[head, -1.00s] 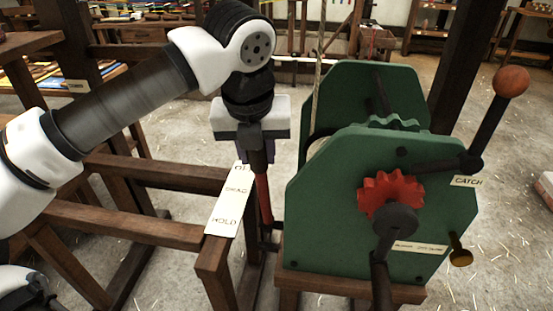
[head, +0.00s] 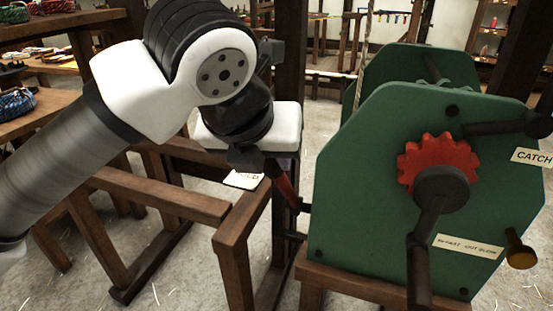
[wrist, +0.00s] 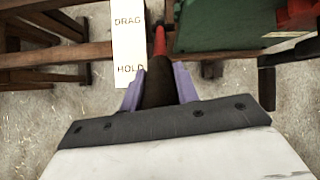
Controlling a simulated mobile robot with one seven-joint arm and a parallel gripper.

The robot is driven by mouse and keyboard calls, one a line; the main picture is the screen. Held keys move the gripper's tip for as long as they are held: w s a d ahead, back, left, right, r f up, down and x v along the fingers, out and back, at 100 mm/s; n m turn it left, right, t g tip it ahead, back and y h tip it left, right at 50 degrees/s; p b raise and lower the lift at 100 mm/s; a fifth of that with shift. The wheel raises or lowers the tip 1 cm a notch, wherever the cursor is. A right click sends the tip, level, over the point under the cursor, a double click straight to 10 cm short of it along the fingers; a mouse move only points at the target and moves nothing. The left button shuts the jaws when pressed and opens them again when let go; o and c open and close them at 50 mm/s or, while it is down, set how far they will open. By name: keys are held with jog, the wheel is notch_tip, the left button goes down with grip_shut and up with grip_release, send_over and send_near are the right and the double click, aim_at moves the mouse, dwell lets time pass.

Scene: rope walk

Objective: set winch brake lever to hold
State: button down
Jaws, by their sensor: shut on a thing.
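The winch brake lever has a red shaft (head: 285,187) and a dark grip. It leans to the left in the head view, beside the green winch. In the wrist view the dark grip (wrist: 158,85) lies between the purple fingers of my gripper (wrist: 158,76), which is shut on it. The white label plate (wrist: 128,40) reads DRAG and HOLD. The grip is just right of the word HOLD.
The green winch (head: 360,190) stands right of the lever, with a red gear (head: 437,160), a dark crank (head: 425,225) and a CATCH lever (head: 505,127). Wooden frame rails (head: 165,195) lie below my arm. Shelves with rope coils are at the left.

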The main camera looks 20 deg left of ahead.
jog(key=shift+s+f+t+b, duration=0.6)
jog(key=shift+s+f+b, duration=0.35)
jog(key=shift+s+b, duration=0.2)
jog(key=shift+f, duration=0.1)
jog(key=c, duration=1.1)
grip_release()
jog(key=shift+s, duration=0.1)
jog(key=shift+o, duration=0.2)
jog(key=shift+r, duration=0.2)
